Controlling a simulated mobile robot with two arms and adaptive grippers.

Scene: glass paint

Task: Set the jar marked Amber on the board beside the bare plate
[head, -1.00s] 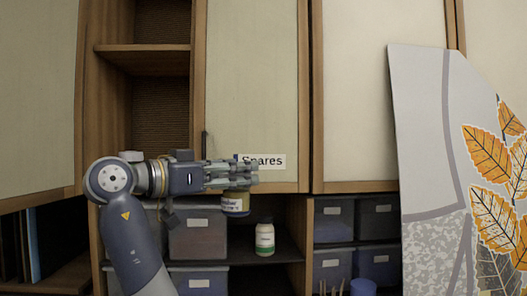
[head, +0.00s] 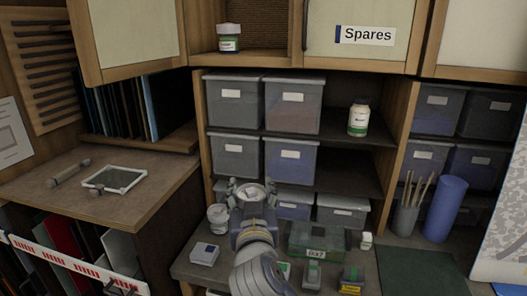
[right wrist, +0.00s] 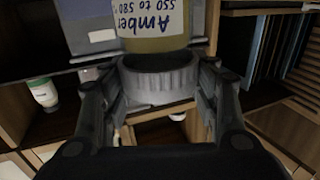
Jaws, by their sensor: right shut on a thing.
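The jar marked Amber shows in the right wrist view (right wrist: 155,42), with yellowish contents and a label that reads upside down. My right gripper (right wrist: 163,80) is shut around its pale ribbed lid. In the head view the right gripper (head: 252,187) holds the jar in front of the lower shelf bins; only the white lid (head: 252,193) shows there. A light-framed pane (head: 115,179), which looks like the bare plate, lies on the wooden counter (head: 130,210) at left, well apart from the jar. I cannot pick out a separate board. My left gripper is not in view.
A green-label jar (head: 229,38) stands in the upper cupboard and a white bottle (head: 358,118) on the shelf. A white tub (head: 217,216), a green box (head: 317,241) and small boxes crowd the low bench. A red-striped bar (head: 70,268) crosses the lower left.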

